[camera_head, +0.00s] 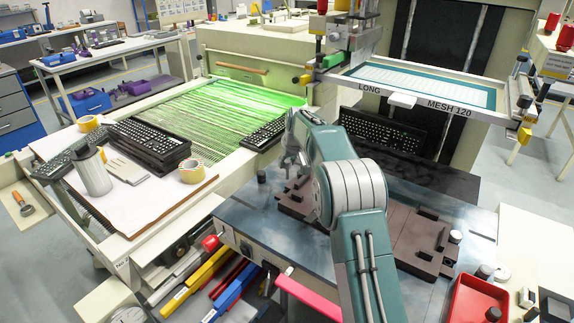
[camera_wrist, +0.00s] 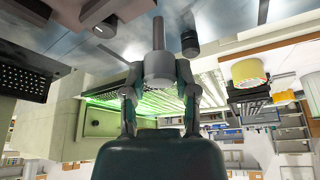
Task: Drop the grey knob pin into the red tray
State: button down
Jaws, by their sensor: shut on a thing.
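My gripper (camera_wrist: 158,72) is shut on the grey knob pin (camera_wrist: 158,66) in the wrist view. The pin's wide round knob sits between the fingers, and its thin shank points away from the palm. In the head view my gripper (camera_head: 291,148) is partly hidden behind my arm, above the left end of the brown fixture plate; the pin is too small there to make out clearly. The red tray (camera_head: 452,309) is at the lower right of the head view, well to the right of my gripper and cut by the frame edge.
A brown fixture plate (camera_head: 412,240) lies on the blue-grey table. A small dark cylinder (camera_head: 262,176) stands left of it; a dark cylinder (camera_wrist: 189,42) shows beside the pin in the wrist view. Keyboards (camera_head: 150,142) lie on the left machine. A grey knob (camera_head: 484,272) stands by the tray.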

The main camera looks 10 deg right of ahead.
aim_at(458, 301)
jog(key=k+j, duration=0.35)
jog(key=j, duration=0.15)
jog(key=k+j, duration=0.35)
jog(key=j, duration=0.2)
